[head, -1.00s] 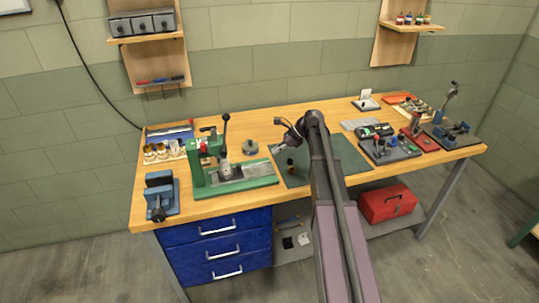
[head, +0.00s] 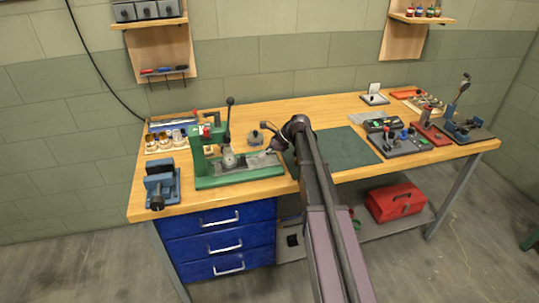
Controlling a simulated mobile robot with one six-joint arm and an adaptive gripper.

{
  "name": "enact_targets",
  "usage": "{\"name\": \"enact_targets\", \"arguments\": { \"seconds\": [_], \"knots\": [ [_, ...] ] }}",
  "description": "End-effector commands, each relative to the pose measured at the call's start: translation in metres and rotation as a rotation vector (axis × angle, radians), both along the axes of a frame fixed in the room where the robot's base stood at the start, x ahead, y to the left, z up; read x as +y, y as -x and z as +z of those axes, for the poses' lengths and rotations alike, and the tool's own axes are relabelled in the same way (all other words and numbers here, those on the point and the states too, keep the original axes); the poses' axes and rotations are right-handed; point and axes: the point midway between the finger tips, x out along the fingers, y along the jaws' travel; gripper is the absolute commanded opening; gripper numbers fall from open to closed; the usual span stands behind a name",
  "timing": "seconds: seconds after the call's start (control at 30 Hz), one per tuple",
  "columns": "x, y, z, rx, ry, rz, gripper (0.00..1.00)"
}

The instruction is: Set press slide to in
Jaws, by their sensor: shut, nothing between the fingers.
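The green press (head: 203,163) stands on the left half of the workbench, with an upright black-knobbed lever (head: 229,124). Its slide (head: 257,162) is a grey plate lying along the green base, to the right of the round ram. My gripper (head: 272,149) is shut and empty, just above the right end of the slide. I cannot tell whether it touches the slide. My arm comes up from the lower middle and hides part of the bench right of the press.
A blue vise (head: 161,184) stands at the front left corner. A round grey part (head: 255,138) sits behind my gripper. A bare green mat (head: 345,148) lies to the right, and several fixtures crowd the bench's right end. Blue drawers (head: 219,242) are below.

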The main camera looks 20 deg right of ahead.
Motion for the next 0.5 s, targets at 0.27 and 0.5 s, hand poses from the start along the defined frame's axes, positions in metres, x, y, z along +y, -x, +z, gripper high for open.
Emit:
{"name": "enact_targets", "arguments": {
  "seconds": [0.27,0.5],
  "knots": [
    [0.030,-0.007,0.002,0.000,-0.001,0.002,0.00],
    [0.035,-0.008,0.002,0.000,-0.001,0.001,0.00]
  ]
}}
